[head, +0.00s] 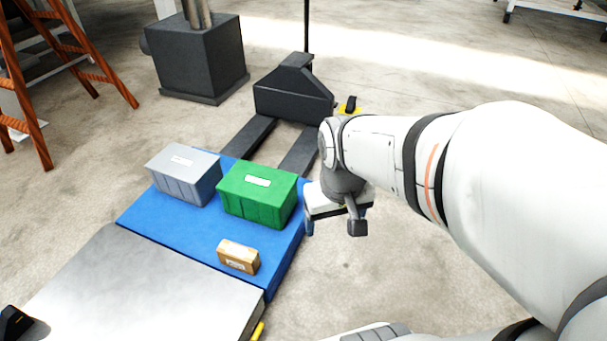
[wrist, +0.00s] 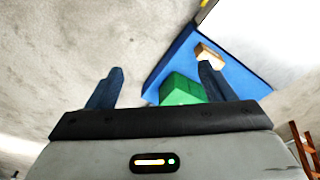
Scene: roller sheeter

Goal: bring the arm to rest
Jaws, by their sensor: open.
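My white arm reaches in from the right in the head view, and my gripper (head: 309,222) hangs just right of the blue platform (head: 150,216). A green bin (head: 258,194) stands on the platform to the left of my gripper. The green bin also shows in the wrist view (wrist: 180,90), partly behind the right finger.
A grey bin (head: 184,174) stands left of the green bin. A small brown box (head: 238,257) lies near the platform's front edge. A pale metal surface (head: 140,290) adjoins it. A dark pallet-jack-like machine (head: 292,92) stands behind. Concrete floor (head: 340,290) below my gripper is clear.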

